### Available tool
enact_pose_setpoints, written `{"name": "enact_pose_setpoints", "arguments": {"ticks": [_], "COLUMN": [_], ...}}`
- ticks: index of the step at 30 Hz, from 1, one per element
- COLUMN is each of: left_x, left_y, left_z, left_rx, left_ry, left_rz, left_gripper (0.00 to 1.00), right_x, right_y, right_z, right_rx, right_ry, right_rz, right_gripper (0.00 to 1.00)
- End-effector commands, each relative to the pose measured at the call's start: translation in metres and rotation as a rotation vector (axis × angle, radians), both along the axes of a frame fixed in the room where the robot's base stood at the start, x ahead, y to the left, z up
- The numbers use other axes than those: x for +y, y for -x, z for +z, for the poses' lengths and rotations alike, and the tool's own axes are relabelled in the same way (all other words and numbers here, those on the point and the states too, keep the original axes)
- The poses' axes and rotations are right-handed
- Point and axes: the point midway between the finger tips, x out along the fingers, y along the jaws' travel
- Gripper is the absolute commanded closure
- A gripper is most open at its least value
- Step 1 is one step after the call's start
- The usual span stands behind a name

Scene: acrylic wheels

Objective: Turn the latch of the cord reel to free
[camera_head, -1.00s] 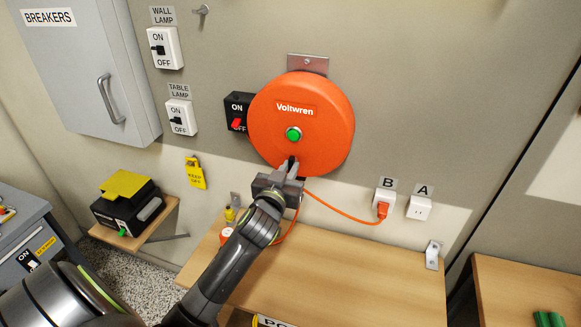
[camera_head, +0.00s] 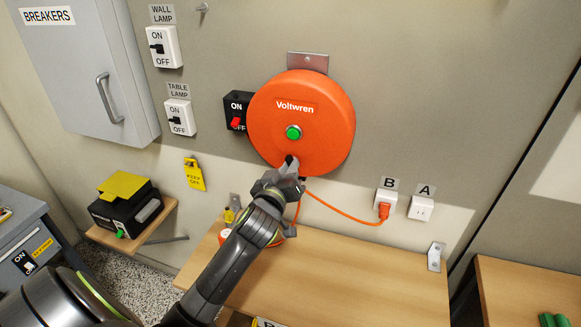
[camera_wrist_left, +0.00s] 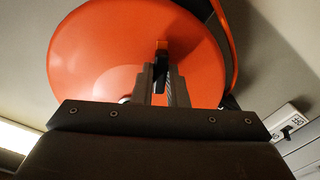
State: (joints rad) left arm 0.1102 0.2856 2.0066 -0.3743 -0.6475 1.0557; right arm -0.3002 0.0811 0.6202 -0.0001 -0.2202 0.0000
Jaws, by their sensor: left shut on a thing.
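The orange cord reel (camera_head: 325,140) hangs on the wall, with a green button (camera_head: 293,132) at its middle and the word Voltwren above it. My left gripper (camera_head: 290,163) is at the lower part of the reel's face, shut on a small dark latch. In the left wrist view the fingers (camera_wrist_left: 163,85) close around the latch (camera_wrist_left: 161,50), which has an orange end, against the reel (camera_wrist_left: 105,55). The gripper hides most of the latch in the head view, and any marks beside it cannot be read. My right gripper is not in view.
An orange cord (camera_head: 340,212) runs from the reel to socket B (camera_head: 386,200); socket A (camera_head: 421,207) is empty. A black switch (camera_head: 237,110) with a red rocker sits left of the reel. A wooden table (camera_head: 340,275) lies below.

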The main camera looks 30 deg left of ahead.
Motion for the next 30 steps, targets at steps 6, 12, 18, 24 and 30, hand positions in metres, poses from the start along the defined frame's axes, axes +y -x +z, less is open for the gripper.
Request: {"name": "enact_pose_setpoints", "arguments": {"ticks": [6,12,18,24,30], "left_x": [0.0,0.0,0.0,0.0,0.0], "left_y": [0.0,0.0,0.0,0.0,0.0], "left_z": [-0.002,-0.001,0.0,-0.001,-0.001], "left_rx": [-0.055,-0.079,-0.079,-0.099,-0.15], "left_ry": [0.232,0.333,0.335,0.411,0.624], "left_rz": [0.0,0.0,0.001,0.0,0.0], "left_gripper": [1.0,1.0,1.0,1.0,1.0], "right_x": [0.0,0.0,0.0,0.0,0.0], "right_y": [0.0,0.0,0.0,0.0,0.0], "right_z": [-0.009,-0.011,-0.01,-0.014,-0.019], "right_rx": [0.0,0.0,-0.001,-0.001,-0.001], "right_ry": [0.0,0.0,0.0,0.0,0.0], "right_rz": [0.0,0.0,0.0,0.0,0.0], "right_gripper": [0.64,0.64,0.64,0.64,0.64]}}
